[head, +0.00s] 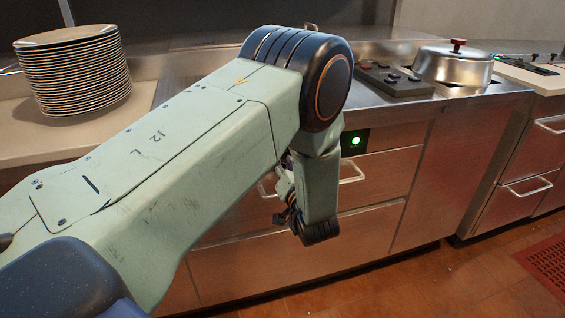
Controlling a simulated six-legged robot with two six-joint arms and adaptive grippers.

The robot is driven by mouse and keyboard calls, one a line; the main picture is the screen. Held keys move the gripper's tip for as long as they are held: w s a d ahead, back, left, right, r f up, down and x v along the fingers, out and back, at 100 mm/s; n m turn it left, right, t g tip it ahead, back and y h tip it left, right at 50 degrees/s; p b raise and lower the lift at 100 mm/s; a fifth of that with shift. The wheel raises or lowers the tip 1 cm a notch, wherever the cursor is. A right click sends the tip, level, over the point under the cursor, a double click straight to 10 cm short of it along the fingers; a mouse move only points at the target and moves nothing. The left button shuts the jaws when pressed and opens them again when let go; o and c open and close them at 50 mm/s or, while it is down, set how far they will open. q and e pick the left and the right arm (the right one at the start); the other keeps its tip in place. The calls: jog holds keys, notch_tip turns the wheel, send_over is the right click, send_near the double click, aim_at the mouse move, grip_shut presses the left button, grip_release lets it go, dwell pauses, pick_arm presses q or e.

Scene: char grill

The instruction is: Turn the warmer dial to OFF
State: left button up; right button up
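A small black control panel (350,150) is set in the steel counter front, with a lit green light (355,141) on it. I cannot make out the warmer dial; my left arm hides the area left of the light. My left arm reaches in from the left and bends down in front of the counter. Part of my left gripper (286,199) shows beside the lower arm link, in front of the drawers and below the panel. Its fingers are mostly hidden, so open or shut cannot be told. My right gripper is out of view.
Steel drawers (375,168) with bar handles lie below the panel. Stacked plates (74,72) stand on the left counter. A domed steel lid (453,68) with a red knob and a dark control box (396,82) sit on the right counter.

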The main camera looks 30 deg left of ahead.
pick_arm(q)
jog(key=c, duration=0.4)
jog(key=shift+c, duration=0.2)
jog(key=shift+n, duration=0.4)
jog(key=n+p, duration=0.1)
jog(key=n, duration=0.3)
jog(key=shift+s+n, duration=0.1)
jog(key=shift+n, duration=0.2)
jog(key=n+p, duration=0.1)
jog(key=n, duration=0.5)
jog(key=shift+s+a, duration=0.1)
jog(key=shift+a, duration=0.05)
jog(key=n+p, duration=0.1)
jog(key=n, duration=0.5)
jog(key=shift+f+n, duration=0.15)
jog(key=shift+n, duration=0.15)
jog(key=n, duration=0.5)
jog(key=shift+s+f+n, duration=0.1)
jog(key=shift+n, duration=0.3)
